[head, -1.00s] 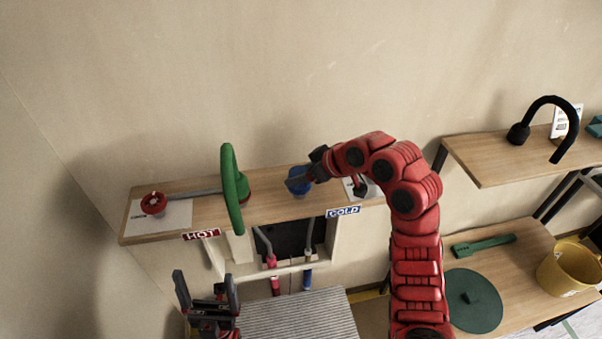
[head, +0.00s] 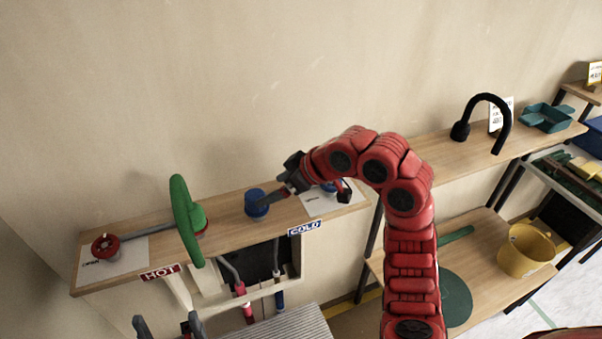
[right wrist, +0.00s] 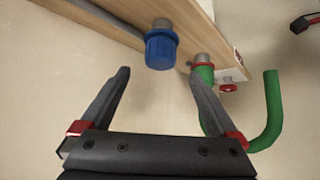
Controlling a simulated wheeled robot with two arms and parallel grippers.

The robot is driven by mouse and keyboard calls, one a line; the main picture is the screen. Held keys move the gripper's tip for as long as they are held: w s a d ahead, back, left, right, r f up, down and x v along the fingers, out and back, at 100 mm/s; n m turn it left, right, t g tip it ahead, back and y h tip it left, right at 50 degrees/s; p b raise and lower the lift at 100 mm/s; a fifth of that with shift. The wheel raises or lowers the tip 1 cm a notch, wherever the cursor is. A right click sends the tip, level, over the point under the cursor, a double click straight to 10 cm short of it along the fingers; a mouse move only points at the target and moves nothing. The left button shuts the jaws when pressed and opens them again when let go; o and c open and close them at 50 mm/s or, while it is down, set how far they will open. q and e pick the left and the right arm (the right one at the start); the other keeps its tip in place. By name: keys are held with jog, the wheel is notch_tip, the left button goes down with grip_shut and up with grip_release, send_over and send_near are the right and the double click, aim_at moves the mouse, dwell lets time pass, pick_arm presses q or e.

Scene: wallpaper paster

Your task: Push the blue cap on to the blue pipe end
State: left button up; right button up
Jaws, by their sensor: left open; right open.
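A blue cap (head: 256,203) stands on the wooden shelf, right of the green handle. In the right wrist view the blue cap (right wrist: 161,50) sits on the end of a short grey pipe stub at the shelf. My right gripper (head: 279,198) is open beside the cap on its right, its fingers pointing at it. In the right wrist view the open fingers (right wrist: 158,78) hold nothing, and the cap lies just past the tips, between their lines. How firmly the cap is seated cannot be told. My left gripper (head: 167,326) is open and empty at the bottom left.
A curved green handle (head: 184,220) and a red valve (head: 104,246) are on the shelf (head: 228,218) at left. A white card (head: 318,204) with a small blue part lies right of my gripper. A black faucet (head: 487,120) stands on a further shelf; a yellow bucket (head: 525,250) is below.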

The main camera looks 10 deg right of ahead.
jog(key=v, duration=0.9)
jog(key=shift+s+d+r, duration=0.15)
jog(key=shift+s+r, duration=0.05)
jog(key=shift+s, duration=0.05)
